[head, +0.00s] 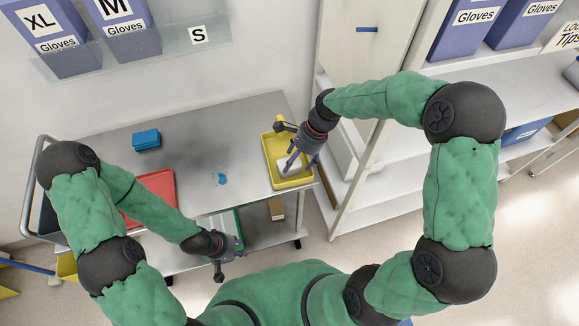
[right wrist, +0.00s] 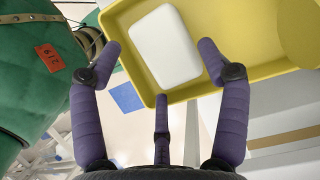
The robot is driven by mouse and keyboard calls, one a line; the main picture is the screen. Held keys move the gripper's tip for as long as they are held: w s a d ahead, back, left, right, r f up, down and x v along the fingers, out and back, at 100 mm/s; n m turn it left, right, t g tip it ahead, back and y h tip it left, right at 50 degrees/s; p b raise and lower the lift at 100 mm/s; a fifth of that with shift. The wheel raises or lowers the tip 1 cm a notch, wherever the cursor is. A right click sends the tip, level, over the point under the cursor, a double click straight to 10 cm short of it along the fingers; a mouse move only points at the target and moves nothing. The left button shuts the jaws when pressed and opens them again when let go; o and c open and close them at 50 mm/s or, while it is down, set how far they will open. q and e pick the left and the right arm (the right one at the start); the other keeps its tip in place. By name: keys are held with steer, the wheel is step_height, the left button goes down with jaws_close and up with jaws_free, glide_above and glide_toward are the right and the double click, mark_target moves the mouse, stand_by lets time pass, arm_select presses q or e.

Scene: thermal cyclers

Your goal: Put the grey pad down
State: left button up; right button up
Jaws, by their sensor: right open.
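The grey pad (right wrist: 165,46), a pale rounded block, lies in the yellow tray (right wrist: 258,72) in the right wrist view. In the head view the pad (head: 284,167) is partly hidden by my right gripper, in the yellow tray (head: 280,187) at the right end of the cart top. My right gripper (head: 298,164) is over the tray. In the right wrist view its fingers (right wrist: 158,60) are spread wide on either side of the pad, with no clear contact. My left gripper (head: 226,263) hangs in front of the cart, away from the pad; its finger opening is unclear.
The grey cart top (head: 225,125) holds a blue box (head: 146,139), a red tray (head: 150,193) partly behind my left arm, and a small blue mark (head: 221,179). Its middle is mostly clear. White shelving (head: 350,185) stands close to the right. A brown box (head: 276,209) sits on the lower shelf.

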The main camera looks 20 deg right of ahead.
mark_target(294, 164)
steer(key=x, duration=0.3)
steer(key=shift+b, duration=0.3)
steer(key=c, duration=0.7)
steer(key=shift+r, duration=0.2)
